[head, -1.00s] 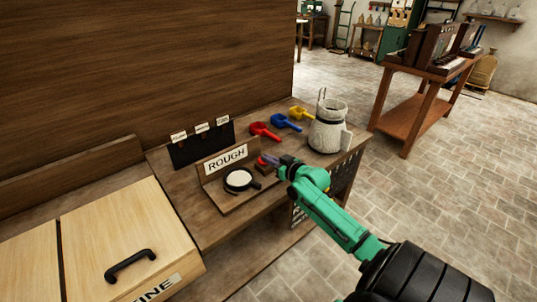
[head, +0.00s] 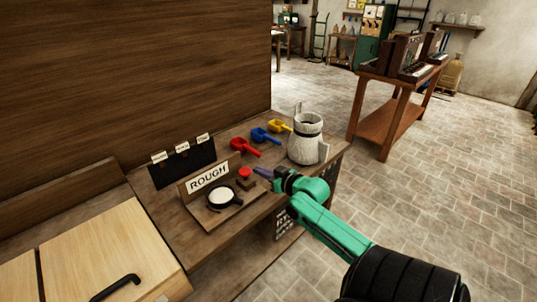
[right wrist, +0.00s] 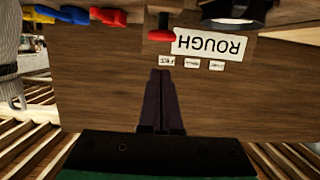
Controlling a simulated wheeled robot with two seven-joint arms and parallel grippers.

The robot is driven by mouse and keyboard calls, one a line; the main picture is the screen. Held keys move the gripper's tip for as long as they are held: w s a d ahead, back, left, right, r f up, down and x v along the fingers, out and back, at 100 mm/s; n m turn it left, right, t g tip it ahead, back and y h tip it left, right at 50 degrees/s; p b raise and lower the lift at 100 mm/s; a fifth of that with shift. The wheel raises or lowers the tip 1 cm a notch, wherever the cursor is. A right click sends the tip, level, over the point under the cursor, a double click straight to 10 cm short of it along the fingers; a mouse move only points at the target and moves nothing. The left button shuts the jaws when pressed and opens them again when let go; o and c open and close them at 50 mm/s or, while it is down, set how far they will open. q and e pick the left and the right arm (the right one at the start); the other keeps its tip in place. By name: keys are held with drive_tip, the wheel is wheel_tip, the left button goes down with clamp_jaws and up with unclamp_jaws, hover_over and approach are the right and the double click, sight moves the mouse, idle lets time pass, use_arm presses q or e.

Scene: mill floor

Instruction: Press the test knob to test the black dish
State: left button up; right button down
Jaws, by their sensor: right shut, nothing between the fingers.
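The black dish (head: 236,203), round with a short handle and white contents, sits on a wooden stand in front of the ROUGH sign (head: 209,178). Part of the dish also shows in the right wrist view (right wrist: 235,21). The red test knob (head: 245,172) stands on a small dark block to the right of the dish; it also shows in the right wrist view (right wrist: 160,36). My right gripper (head: 258,171) is shut and empty, just right of the knob, with a small gap between. Its dark fingers (right wrist: 161,73) point towards the knob. My left gripper is not in view.
Red (head: 243,147), blue (head: 264,136) and yellow (head: 280,126) scoops lie behind the knob. A whitish jug (head: 305,142) stands near the bench's right end. A black rack with labels (head: 183,165) is behind the sign. A pale wooden lid (head: 105,250) is at left.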

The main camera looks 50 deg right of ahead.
drive_tip(key=v, duration=0.3)
drive_tip(key=shift+s+r, duration=0.15)
drive_tip(key=shift+s, duration=0.15)
drive_tip(key=shift+a, duration=0.1)
